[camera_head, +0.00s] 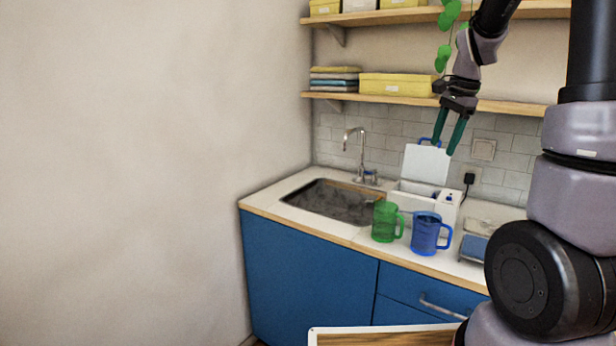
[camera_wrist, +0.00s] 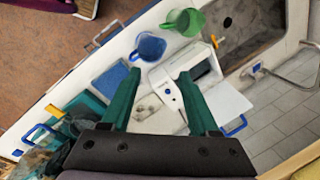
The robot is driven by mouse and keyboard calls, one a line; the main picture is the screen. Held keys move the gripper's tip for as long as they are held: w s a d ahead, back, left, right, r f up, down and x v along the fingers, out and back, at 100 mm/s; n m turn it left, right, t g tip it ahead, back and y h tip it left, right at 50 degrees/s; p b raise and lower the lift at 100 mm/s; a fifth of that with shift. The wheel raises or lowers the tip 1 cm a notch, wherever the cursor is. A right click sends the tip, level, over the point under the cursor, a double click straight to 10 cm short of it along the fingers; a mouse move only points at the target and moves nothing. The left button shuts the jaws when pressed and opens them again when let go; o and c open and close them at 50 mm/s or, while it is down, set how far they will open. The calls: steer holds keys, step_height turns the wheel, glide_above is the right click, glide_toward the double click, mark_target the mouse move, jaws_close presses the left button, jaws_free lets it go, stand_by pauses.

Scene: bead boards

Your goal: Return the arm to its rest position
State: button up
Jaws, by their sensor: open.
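My gripper (camera_head: 451,134) hangs from my arm in front of the tiled wall, below the lower shelf and above the counter. Its two green fingers are apart with nothing between them. In the wrist view my gripper (camera_wrist: 155,90) points down over the counter, with its fingers spread and empty. A green mug (camera_head: 384,222) and a blue mug (camera_head: 425,233) stand upright on the counter below, apart from the gripper. The green mug (camera_wrist: 183,22) and blue mug (camera_wrist: 150,46) also show in the wrist view.
The sink (camera_head: 335,200) and tap (camera_head: 358,150) are left of the mugs. A white board (camera_head: 426,165) with a blue handle leans at the wall behind a white holder (camera_head: 440,197). Wooden shelves (camera_head: 400,98) carry yellow boxes (camera_head: 395,85) near my arm. A green hanging plant (camera_head: 443,55) is beside it.

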steer(key=s+a+r+n+t, duration=0.1)
steer(key=s+a+r+n, duration=0.2)
steer(key=s, duration=0.4)
steer(key=s+a+r+n+t, duration=0.2)
steer(key=s+a+r+n, duration=0.1)
steer(key=s, duration=0.4)
steer(key=s+a+r+n+t, duration=0.2)
steer(key=s+a+r+n, duration=0.1)
steer(key=s, duration=0.3)
steer(key=shift+s+a+r+n+y, duration=0.2)
steer(key=shift+s+a+n+y, duration=0.2)
steer(key=shift+n, duration=0.3)
